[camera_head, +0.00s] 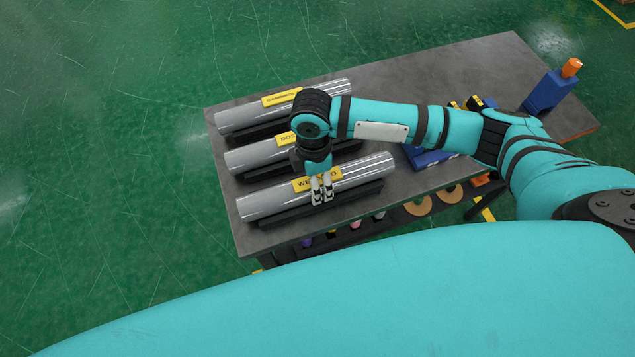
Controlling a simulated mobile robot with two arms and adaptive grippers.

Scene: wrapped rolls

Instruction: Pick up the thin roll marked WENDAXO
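The roll marked with a yellow label starting "WE" (268,202) is a grey, shiny wrapped cylinder. It lies on a dark cradle at the front of the table, nearest me. My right gripper (322,194) points down at the middle of this roll, and its fingers cover part of the label. The two fingertips show side by side, close together. I cannot tell whether they touch the roll or are shut on it. My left gripper is not in view.
Two similar rolls lie behind it: a middle one (255,156) labelled "BOS…", partly hidden by my arm, and a far one (238,117). A blue bottle with an orange cap (545,92) stands at the right of the grey table (420,72). A lower shelf holds tape-like rings (418,206).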

